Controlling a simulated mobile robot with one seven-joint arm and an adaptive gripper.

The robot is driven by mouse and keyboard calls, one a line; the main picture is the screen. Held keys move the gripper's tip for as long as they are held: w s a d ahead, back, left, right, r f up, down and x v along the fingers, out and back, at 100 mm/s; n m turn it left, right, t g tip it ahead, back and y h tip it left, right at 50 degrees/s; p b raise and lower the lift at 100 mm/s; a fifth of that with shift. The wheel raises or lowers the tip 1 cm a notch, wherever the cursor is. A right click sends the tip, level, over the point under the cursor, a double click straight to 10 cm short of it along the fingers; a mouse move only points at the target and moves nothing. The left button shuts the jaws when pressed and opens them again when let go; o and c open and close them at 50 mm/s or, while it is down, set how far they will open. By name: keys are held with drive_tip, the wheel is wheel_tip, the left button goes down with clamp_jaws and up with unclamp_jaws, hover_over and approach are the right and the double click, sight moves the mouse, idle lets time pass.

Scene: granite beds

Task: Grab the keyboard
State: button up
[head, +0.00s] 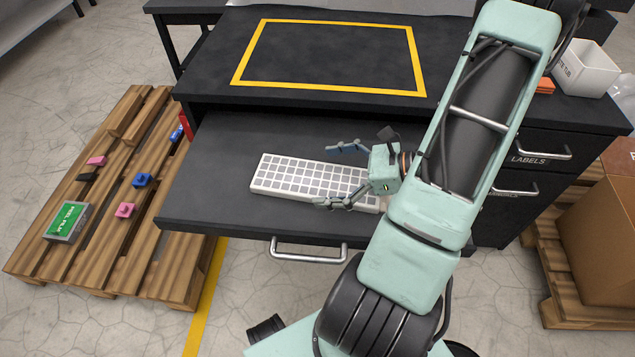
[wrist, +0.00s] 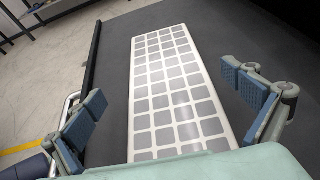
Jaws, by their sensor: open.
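The keyboard (head: 302,176) is white with grey keys and lies flat on the pulled-out black tray (head: 212,160) below the desk top. My gripper (head: 346,175) is open over the keyboard's right end, with one finger towards its far side and one towards its near side. In the wrist view the keyboard (wrist: 172,85) runs away from me between the two spread fingers (wrist: 178,115), with a gap on each side. The keyboard's right end is partly hidden by my gripper in the head view.
The desk top with a yellow taped rectangle (head: 247,55) stands behind and above the tray. A wooden pallet (head: 175,262) with small coloured items is at left. Drawers (head: 500,185), a white tub (head: 583,70) and a cardboard box (head: 597,235) are at right. The tray's left part is clear.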

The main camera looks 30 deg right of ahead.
sight(302, 176)
drive_tip(key=x, duration=0.2)
drive_tip(key=b+x, duration=0.1)
drive_tip(key=x, duration=0.1)
drive_tip(key=shift+w+d+f, duration=0.15)
drive_tip(key=shift+d, duration=0.15)
drive_tip(key=shift+w+a+f+b, duration=0.15)
drive_tip(key=shift+w+a+b, duration=0.2)
drive_tip(key=shift+a, duration=0.1)
drive_tip(key=shift+c, duration=0.6)
drive_tip(key=c, duration=1.6)
